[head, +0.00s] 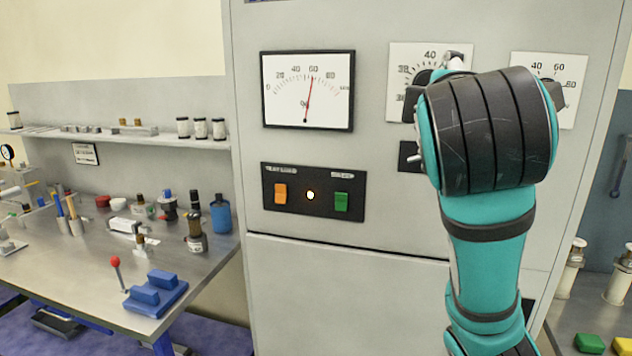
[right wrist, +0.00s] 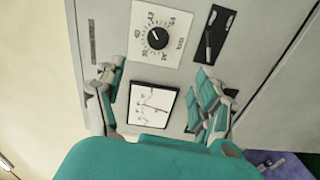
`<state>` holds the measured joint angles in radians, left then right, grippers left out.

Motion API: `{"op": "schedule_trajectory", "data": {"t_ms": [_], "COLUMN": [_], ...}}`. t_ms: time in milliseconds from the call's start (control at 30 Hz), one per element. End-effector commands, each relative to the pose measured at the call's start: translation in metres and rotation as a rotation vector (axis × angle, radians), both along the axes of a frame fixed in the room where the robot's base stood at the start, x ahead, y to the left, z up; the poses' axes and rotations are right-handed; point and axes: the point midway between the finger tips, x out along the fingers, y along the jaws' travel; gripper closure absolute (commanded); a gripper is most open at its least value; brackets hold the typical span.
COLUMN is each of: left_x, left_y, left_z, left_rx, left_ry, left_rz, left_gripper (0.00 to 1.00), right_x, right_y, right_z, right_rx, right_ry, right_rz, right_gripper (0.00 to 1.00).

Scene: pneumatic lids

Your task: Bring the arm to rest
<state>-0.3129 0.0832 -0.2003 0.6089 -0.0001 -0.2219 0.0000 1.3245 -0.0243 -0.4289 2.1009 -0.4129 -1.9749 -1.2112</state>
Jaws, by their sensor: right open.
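My right arm (head: 490,230), teal with black bands, rises in front of the grey cabinet (head: 350,290) in the head view. Its rounded wrist hides most of the right gripper and part of a dial plate (head: 400,55). In the right wrist view my right gripper (right wrist: 160,88) is open and empty, its two fingers spread apart. Beyond the fingers are the black knob (right wrist: 157,38) on its white dial plate and a framed gauge (right wrist: 152,118). I cannot tell the distance from the fingertips to the cabinet. My left gripper is not in view.
The cabinet carries a red-needled gauge (head: 306,90) and a black panel (head: 313,223) with orange and green switches and a lit lamp. A cluttered metal workbench (head: 90,270) stands left, with a blue fixture (head: 156,293) near its front. White cylindrical parts (head: 619,285) stand at right.

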Motion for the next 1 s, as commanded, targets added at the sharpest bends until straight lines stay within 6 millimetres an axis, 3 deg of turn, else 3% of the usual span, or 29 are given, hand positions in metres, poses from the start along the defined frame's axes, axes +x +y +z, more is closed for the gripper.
{"op": "schedule_trajectory", "data": {"t_ms": [33,167,367,567,767,867,1000], "left_x": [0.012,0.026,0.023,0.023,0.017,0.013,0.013], "left_y": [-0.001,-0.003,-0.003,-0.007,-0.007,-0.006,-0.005], "left_z": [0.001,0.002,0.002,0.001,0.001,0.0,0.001], "left_rx": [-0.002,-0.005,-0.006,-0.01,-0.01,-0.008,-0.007], "left_ry": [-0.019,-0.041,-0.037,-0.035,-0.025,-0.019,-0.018], "left_rz": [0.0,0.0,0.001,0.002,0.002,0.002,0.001], "left_gripper": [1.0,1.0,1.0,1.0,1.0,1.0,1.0], "right_x": [0.0,0.009,0.021,0.036,0.045,0.041,0.018], "right_y": [0.0,-0.001,-0.004,-0.008,-0.013,-0.017,-0.024], "right_z": [0.0,-0.02,-0.054,-0.108,-0.193,-0.256,-0.354], "right_rx": [0.0,0.03,0.086,0.174,0.316,0.42,0.597], "right_ry": [0.0,0.028,0.074,0.146,0.257,0.338,0.465], "right_rz": [0.0,0.009,0.022,0.036,0.037,0.024,-0.024], "right_gripper": [0.29,0.29,0.29,0.29,0.29,0.29,0.29]}}
